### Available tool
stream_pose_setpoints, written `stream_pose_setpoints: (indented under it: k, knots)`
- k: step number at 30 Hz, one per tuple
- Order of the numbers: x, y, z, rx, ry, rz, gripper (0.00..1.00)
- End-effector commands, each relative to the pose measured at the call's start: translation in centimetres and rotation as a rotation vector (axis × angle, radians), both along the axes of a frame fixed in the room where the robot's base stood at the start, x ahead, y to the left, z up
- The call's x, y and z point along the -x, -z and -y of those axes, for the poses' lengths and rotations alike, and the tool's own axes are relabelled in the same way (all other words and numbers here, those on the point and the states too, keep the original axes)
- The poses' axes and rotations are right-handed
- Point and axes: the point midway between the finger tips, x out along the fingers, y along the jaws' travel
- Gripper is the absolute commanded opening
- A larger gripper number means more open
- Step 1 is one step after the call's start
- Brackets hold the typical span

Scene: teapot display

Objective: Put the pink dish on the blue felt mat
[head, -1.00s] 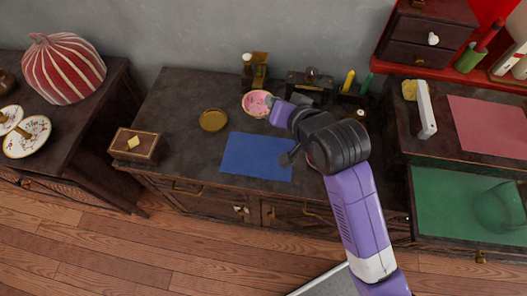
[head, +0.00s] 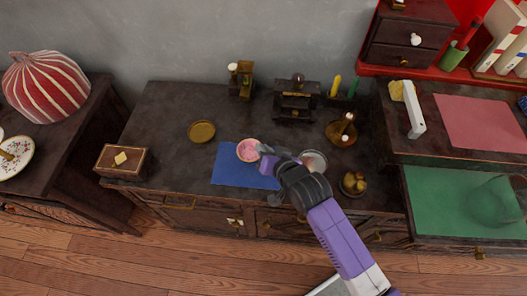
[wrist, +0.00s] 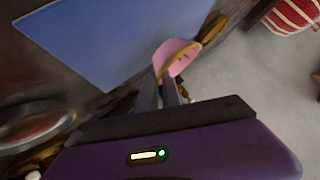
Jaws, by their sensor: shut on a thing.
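The pink dish (head: 248,151) is a small round dish with a paler rim. In the head view it overlaps the upper right part of the blue felt mat (head: 232,172). In the wrist view the dish (wrist: 176,55) is held at its edge between the fingers of my gripper (wrist: 171,88), beside the mat's edge (wrist: 110,40). My gripper (head: 262,150) is shut on the dish from its right side. I cannot tell whether the dish touches the mat or is above it.
A gold dish (head: 201,131) lies left of the mat's top edge, and a wooden box (head: 122,160) stands further left. A pale round bowl (head: 313,161) and a gold pot (head: 354,183) are right of my gripper. A dark stand (head: 296,100) is behind.

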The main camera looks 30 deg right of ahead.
Motion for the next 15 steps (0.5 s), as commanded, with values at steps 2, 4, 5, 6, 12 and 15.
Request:
stream_pose_setpoints:
  k: [2,4,5,6,12,15]
  knots:
    - [0.00,0.99,0.01,0.000,0.000,0.000,0.00]
    - [-0.02,1.34,0.01,0.000,0.000,0.001,0.00]
    - [-0.02,1.40,0.01,0.000,0.000,0.001,0.00]
    - [-0.02,1.42,0.02,0.000,0.000,0.001,0.00]
    - [-0.02,1.41,0.00,0.000,0.000,0.001,0.00]
    - [-0.02,1.72,-0.01,0.000,0.000,0.001,0.00]
